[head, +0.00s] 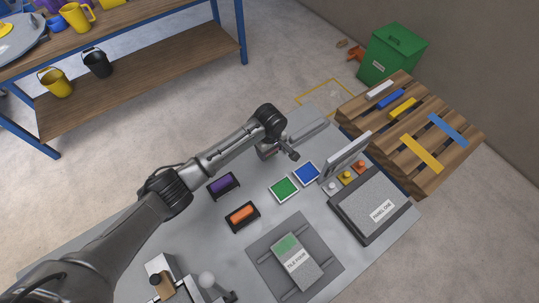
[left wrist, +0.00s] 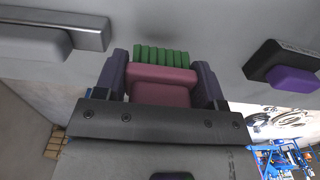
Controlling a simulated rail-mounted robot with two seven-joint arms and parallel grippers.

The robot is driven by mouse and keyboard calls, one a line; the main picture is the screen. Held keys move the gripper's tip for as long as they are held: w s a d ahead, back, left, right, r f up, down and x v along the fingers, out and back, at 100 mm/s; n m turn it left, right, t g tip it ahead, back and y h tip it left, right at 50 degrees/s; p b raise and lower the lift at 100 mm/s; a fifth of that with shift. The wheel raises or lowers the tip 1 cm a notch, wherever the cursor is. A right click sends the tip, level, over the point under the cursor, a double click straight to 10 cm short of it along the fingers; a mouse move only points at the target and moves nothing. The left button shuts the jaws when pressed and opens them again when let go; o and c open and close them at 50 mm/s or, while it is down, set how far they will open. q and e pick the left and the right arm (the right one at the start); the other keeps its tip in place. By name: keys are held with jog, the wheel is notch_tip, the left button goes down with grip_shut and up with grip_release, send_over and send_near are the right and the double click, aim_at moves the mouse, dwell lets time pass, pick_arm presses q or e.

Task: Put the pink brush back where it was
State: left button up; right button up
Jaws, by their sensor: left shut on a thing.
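The pink brush (left wrist: 162,92) sits between the fingers of my left gripper (left wrist: 163,85) in the left wrist view. Its green bristles (left wrist: 162,56) point away from the gripper toward the grey surface; I cannot tell whether they touch it. In the head view my left gripper (head: 288,153) is over the far part of the grey table (head: 195,222), above the blue and green pads; the brush cannot be made out there. A purple piece in a black holder (head: 223,185) stands left of the gripper and also shows in the wrist view (left wrist: 290,78). My right gripper is not seen.
An orange piece in a black holder (head: 242,215), a green pad (head: 284,188) and a blue pad (head: 307,173) lie nearby. A labelled tile (head: 298,266) and a panel (head: 370,203) are closer. A long grey tray (head: 310,130) lies behind the gripper. A slatted wooden pallet (head: 440,178) is right.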

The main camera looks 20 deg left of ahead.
aim_at(270, 160)
pick_arm(q)
jog(key=shift+a+f+b, duration=0.1)
jog(key=shift+f+b, duration=0.45)
jog(key=shift+f, duration=1.5)
jog(key=shift+f, duration=0.2)
jog(key=o, duration=0.8)
jog(key=shift+o, duration=0.2)
notch_tip(270, 160, up, 12)
jog(key=p, duration=0.2)
jog(key=shift+r+p, duration=0.2)
jog(key=shift+p, duration=0.15)
